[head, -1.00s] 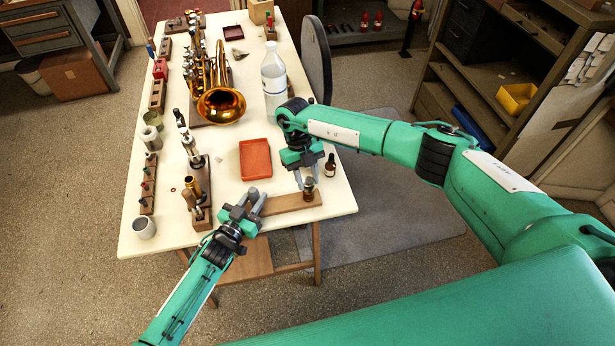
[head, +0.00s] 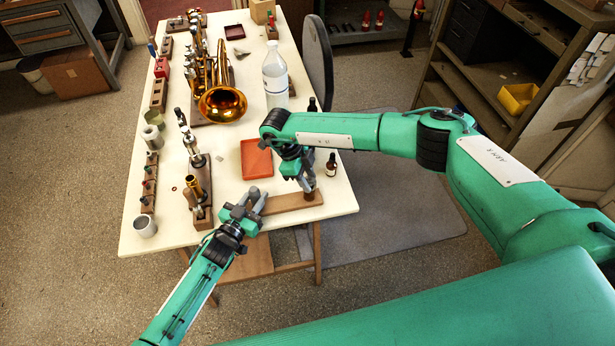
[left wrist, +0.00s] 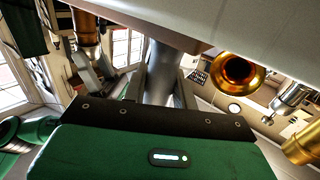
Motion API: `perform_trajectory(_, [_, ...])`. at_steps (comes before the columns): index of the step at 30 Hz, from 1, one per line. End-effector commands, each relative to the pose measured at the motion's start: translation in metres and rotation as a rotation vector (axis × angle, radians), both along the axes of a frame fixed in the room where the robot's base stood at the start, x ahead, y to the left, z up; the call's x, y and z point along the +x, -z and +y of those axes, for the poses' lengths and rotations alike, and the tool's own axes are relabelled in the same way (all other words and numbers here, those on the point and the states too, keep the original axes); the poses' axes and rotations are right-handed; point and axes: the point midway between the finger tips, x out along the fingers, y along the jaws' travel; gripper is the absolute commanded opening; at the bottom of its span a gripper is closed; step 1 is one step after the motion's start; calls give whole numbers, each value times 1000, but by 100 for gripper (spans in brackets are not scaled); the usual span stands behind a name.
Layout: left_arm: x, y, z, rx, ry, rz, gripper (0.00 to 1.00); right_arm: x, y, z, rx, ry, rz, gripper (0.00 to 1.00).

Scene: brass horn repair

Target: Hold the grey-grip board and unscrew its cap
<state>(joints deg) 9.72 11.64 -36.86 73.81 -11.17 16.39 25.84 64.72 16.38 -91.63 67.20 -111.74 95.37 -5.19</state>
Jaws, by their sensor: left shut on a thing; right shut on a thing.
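The wooden board (head: 285,204) lies at the near edge of the white table. My left gripper (head: 255,202) is shut on the grey grip at its left end; the fingers hide most of the grip. A small dark fitting with the cap (head: 309,193) stands at the board's right end. My right gripper (head: 306,182) reaches down from above and is shut on the cap, which its fingers mostly hide. I cannot tell how far the cap is unscrewed. In the left wrist view, a grey upright part (left wrist: 162,75) fills the middle, above my green gripper body.
A dark dropper bottle (head: 331,166) stands close right of my right gripper. An orange-red tray (head: 257,160) lies just behind the board. A wooden block with brass parts (head: 201,212) is left of my left gripper. A brass horn (head: 222,103) and clear bottle (head: 275,80) stand farther back.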

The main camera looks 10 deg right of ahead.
Motion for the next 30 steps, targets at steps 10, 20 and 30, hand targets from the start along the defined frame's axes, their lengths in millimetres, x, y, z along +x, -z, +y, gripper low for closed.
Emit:
perform_trajectory(10, [0, 0, 0, 1, 0, 1, 0, 0, 0, 0, 1, -84, 0, 7])
perform_trajectory(20, [0, 0, 0, 1, 0, 1, 0, -3, -1, 1, 0, -417, -1, 7])
perform_trajectory(30, [0, 0, 0, 1, 0, 1, 0, -3, 0, 1, 1, -536, 0, 7])
